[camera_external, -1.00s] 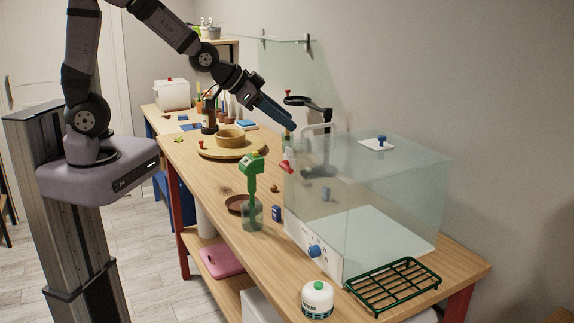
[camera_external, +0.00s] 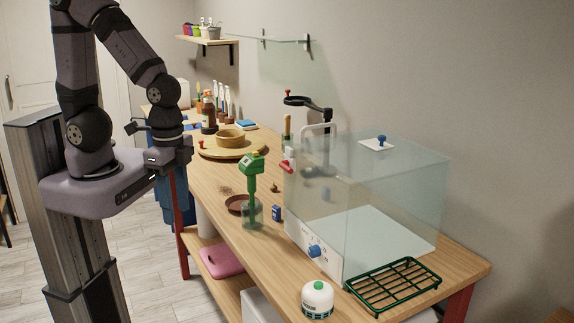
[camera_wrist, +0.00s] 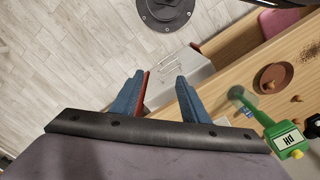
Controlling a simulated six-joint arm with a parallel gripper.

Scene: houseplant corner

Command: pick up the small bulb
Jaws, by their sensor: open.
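A small brown object that looks like the bulb (camera_external: 275,188) sits on the wooden table, behind the blue box and to the right of the brown saucer (camera_external: 234,209). In the wrist view, a small brown thing (camera_wrist: 297,98) near the saucer (camera_wrist: 266,86) may be the same bulb; it is too small to be sure. My gripper (camera_external: 172,219) points down at the left, off the table's left edge and well away from the bulb. In the wrist view, its blue fingers (camera_wrist: 160,76) are apart with nothing between them; the floor and table side show beyond.
A green pH meter (camera_external: 251,165) stands in a glass jar (camera_external: 253,217), with a blue box (camera_external: 277,213) beside it. A large clear case (camera_external: 385,190) fills the table's right part. A round wooden board (camera_external: 207,153) with a bowl lies farther back. A green rack (camera_external: 393,284) lies in front.

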